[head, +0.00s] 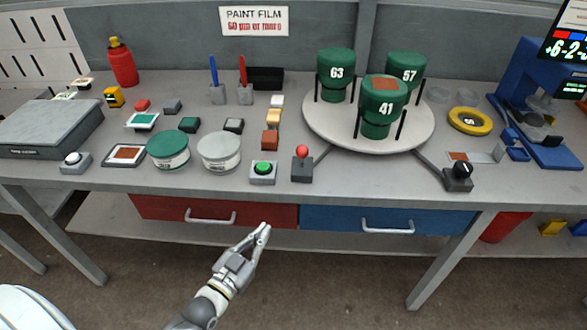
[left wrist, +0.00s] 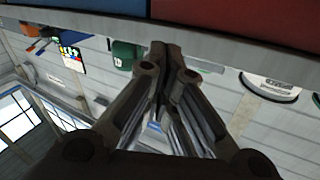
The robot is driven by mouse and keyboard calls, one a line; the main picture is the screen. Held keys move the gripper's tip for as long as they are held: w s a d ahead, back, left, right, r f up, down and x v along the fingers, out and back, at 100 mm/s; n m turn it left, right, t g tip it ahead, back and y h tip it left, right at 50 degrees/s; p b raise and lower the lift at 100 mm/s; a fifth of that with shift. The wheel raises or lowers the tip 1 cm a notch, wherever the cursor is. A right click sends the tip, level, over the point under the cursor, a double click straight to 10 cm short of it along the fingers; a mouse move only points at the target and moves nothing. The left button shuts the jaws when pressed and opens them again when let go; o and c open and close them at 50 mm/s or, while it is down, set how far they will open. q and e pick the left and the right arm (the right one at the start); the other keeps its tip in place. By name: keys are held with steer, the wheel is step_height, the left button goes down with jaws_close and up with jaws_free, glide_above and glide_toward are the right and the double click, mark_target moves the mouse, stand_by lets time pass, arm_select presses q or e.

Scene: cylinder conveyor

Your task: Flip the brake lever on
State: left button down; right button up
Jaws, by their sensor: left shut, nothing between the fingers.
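A small lever with a red ball top (head: 302,151) stands on a dark grey box on the bench, just left of the round turntable. It looks roughly upright. Another dark box with a black knob (head: 460,170) sits at the bench's right front; I cannot tell which one is the brake. My left gripper (head: 265,228) is shut and empty, in front of the bench near the red drawer, apart from both controls. In the left wrist view its closed fingers (left wrist: 160,52) point toward the bench edge. My right gripper is not in view.
A green button (head: 263,168) sits left of the red-topped lever. The pale turntable (head: 320,129) holds green numbered cylinders. Paint cans, small blocks and a grey scale (head: 45,128) occupy the bench's left. Red and blue drawers (head: 350,219) hang below the bench edge.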

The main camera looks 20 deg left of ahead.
arm_select(q)
step_height(320, 180, up, 11)
steer(key=d+t+h+b, duration=0.1)
steer(key=t, duration=0.2)
steer(key=shift+s, duration=0.3)
steer(key=shift+d+f, duration=0.1)
steer(key=p, duration=0.3)
glide_toward(302, 160)
step_height(302, 160, up, 7)
steer(key=w+d, duration=0.1)
steer(key=w, duration=0.1)
steer(key=shift+w+d+f, duration=0.1)
steer(key=shift+w+d, duration=0.05)
steer(key=shift+w, duration=0.3)
steer(key=shift+w+d, duration=0.15)
steer(key=shift+w, duration=0.3)
